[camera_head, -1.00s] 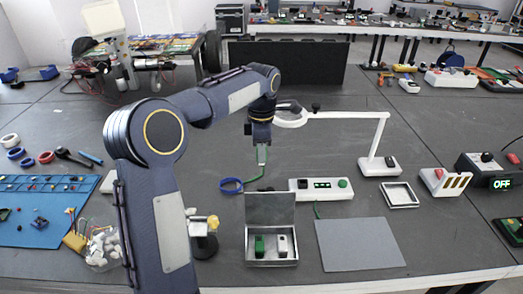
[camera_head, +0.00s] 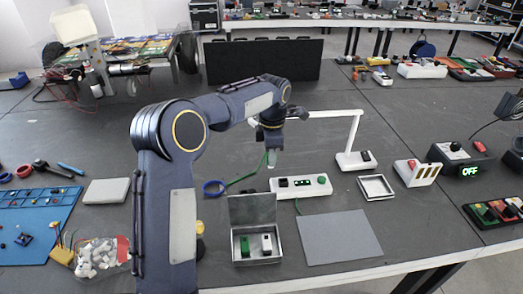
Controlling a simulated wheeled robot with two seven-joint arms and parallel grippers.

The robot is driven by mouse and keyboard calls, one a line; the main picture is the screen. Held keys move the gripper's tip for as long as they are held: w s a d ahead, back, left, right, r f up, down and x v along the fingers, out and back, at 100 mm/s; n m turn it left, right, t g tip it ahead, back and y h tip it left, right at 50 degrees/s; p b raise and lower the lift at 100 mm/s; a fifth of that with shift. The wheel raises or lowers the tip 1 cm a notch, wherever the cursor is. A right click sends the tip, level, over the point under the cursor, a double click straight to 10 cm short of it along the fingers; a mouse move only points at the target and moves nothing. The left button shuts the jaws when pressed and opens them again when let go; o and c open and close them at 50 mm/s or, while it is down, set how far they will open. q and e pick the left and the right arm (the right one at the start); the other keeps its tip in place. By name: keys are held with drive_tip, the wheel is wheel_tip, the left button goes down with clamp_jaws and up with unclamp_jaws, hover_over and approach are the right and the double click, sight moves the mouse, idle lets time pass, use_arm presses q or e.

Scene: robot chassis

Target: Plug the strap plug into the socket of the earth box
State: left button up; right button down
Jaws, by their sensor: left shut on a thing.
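My left gripper (camera_head: 271,158) points down above the dark table, just behind the white box. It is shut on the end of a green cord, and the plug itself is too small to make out. The cord curves down left to a blue strap ring (camera_head: 214,188) lying on the table. The earth box (camera_head: 300,186) is a long white box with a dark switch, a small green display and a green round part at its right end. Its socket cannot be made out. My right gripper is not in view.
An open metal tin (camera_head: 254,246) with a green and a white block stands in front, beside a grey mat (camera_head: 339,237). A white lamp stand (camera_head: 354,160) with an overhead arm is right of the gripper. A small tray (camera_head: 376,187) lies right of the earth box.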

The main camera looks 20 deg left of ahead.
use_arm(q)
drive_tip(key=w+d+p, duration=0.2)
drive_tip(key=d, duration=0.1)
drive_tip(key=shift+w+d+f, duration=0.3)
drive_tip(key=shift+f, duration=0.1)
drive_tip(key=shift+f, duration=0.1)
idle(0.4)
drive_tip(key=shift+f+b, duration=1.15)
drive_tip(key=shift+f, duration=1.1)
